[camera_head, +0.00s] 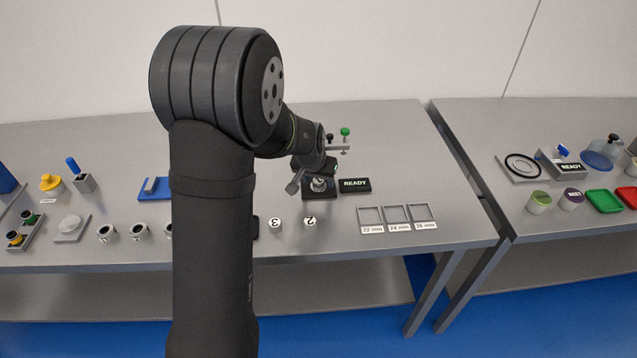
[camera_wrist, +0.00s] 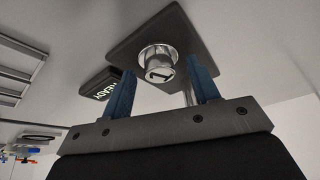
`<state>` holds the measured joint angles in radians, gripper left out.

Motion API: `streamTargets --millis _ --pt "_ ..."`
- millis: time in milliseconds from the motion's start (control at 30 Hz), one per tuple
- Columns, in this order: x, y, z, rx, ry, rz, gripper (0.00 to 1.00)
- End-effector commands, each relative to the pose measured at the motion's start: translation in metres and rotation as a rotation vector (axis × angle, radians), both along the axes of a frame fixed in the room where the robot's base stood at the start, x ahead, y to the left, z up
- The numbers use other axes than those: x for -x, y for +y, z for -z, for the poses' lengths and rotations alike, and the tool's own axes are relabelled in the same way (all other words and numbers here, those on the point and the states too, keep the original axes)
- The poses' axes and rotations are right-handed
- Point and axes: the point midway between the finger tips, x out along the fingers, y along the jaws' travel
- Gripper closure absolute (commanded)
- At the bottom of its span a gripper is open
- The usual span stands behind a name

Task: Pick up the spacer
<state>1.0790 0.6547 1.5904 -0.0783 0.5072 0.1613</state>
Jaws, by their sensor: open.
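A silvery cylindrical spacer marked 1 (camera_wrist: 158,62) stands on a dark square plate (camera_wrist: 182,25) in the wrist view. In the head view the spacer (camera_head: 319,184) shows small on the plate, partly hidden by my gripper. My gripper (camera_wrist: 163,88) is open, its two blue fingers on either side of the spacer's near end in the wrist view. A gap shows between each finger and the spacer, and I see no contact. Two more spacers, marked 2 (camera_head: 309,223) and 3 (camera_head: 275,226), stand at the table's front.
A READY display (camera_head: 355,185) stands right of the plate. Three trays labelled 22 mm (camera_head: 370,219), 24 mm (camera_head: 397,217) and 26 mm (camera_head: 421,215) lie front right. A post with a green knob (camera_head: 345,132) rises behind. Ring-topped cylinders (camera_head: 106,233) stand left. My arm hides the table's middle.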

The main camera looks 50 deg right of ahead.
Motion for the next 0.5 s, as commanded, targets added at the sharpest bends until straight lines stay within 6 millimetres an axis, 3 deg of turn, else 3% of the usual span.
streamTargets --millis 100,367,400,500 --pt "0.0000 0.0000 -0.0004 0.000 0.000 0.000 0.45" --pt "0.0000 0.0000 -0.0006 0.000 0.000 0.000 0.96" --pt "0.0000 -0.0001 -0.0009 0.001 0.000 0.000 1.00" --pt "-0.0001 -0.0001 -0.0009 0.001 0.000 0.000 1.00"
